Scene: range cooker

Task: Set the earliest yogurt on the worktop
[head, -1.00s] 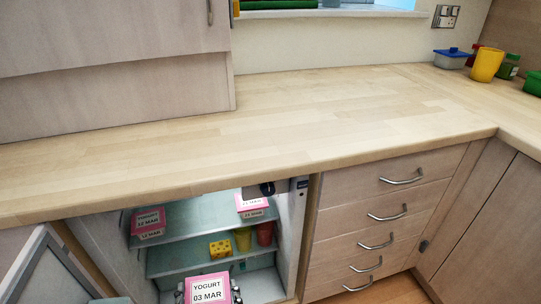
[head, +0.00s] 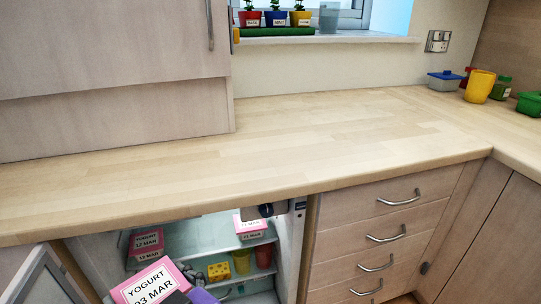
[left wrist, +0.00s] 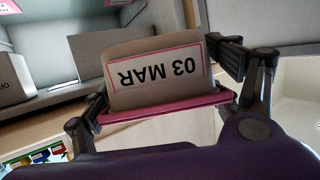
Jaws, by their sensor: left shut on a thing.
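A pink-lidded yogurt marked 03 MAR (head: 146,285) is at the bottom edge of the head view, in front of the open fridge. It is tilted there. In the left wrist view the yogurt (left wrist: 160,72) shows its label upside down between my fingers. My left gripper (left wrist: 168,85) is shut on it. Two other pink-lidded yogurts stand on the fridge's upper shelf: one at left (head: 146,241), its date small and hard to read, and one at right (head: 251,224). The worktop (head: 270,150) is above the fridge. My right gripper is not in view.
The worktop above the fridge is bare. A blue-lidded tub (head: 446,81), a yellow cup (head: 479,87) and a green tub (head: 530,103) stand at its far right. A wall cabinet (head: 110,70) hangs over the left part. The open fridge door (head: 45,280) is at lower left.

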